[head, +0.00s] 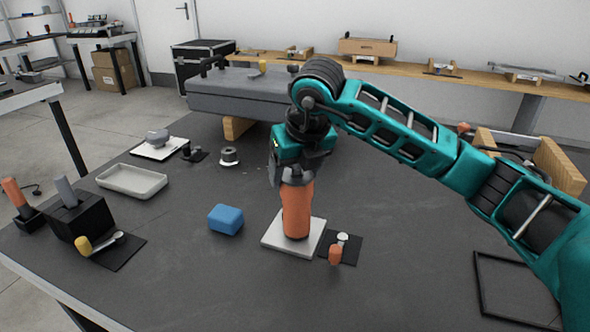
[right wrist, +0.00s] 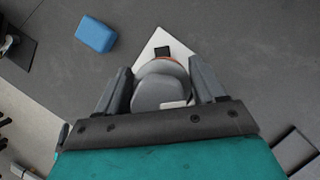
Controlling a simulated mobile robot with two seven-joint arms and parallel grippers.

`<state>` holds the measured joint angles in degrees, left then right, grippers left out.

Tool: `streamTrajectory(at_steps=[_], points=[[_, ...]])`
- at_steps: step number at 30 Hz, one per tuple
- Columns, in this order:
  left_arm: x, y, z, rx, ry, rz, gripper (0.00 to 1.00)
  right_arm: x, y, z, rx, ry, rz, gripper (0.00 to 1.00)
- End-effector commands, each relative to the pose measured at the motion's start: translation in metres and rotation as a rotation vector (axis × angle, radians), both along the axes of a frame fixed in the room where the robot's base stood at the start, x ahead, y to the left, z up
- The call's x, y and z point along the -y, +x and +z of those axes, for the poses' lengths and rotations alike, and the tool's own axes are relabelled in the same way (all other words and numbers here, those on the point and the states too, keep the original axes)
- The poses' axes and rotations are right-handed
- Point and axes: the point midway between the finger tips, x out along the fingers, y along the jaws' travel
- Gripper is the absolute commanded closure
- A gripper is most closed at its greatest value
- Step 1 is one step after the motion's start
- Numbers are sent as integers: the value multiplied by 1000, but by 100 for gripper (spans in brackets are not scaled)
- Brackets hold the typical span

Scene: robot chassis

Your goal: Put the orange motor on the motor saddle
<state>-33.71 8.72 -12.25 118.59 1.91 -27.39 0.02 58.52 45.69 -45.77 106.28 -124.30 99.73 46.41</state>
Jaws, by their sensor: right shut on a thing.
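The orange motor (head: 297,208) stands upright over a white square plate (head: 274,241) near the middle of the table. My right gripper (head: 297,172) comes down on it from above and is shut on its grey top. In the right wrist view the two fingers (right wrist: 163,92) sit on either side of the round grey motor cap (right wrist: 160,88), with a corner of the white plate (right wrist: 157,45) beyond it. The motor's base looks to be on the plate or just above it. I cannot pick out the motor saddle for certain; a grey chassis (head: 235,98) rests on wooden blocks behind. My left gripper is not in view.
A blue box (head: 225,219) is left of the plate, and a small orange-handled tool (head: 336,254) on a dark mat is close at its right. A pale tray (head: 132,181) and a black tool block (head: 81,219) stand farther left. Bare tabletop lies in front.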

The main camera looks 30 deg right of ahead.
Motion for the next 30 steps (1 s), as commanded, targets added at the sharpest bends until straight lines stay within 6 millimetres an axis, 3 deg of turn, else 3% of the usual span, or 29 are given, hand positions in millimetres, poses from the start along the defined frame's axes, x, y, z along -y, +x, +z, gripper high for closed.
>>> streamTrajectory(at_steps=[4,5,12,23,30], points=[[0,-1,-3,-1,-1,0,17,0,1,-1,4,1,-1,100],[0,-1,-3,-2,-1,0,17,0,0,-2,0,0,0,29],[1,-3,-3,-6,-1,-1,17,0,0,-2,-1,0,0,6],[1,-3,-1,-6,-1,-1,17,0,-1,5,1,1,0,5],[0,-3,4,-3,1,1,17,-1,-17,48,5,1,0,5]])
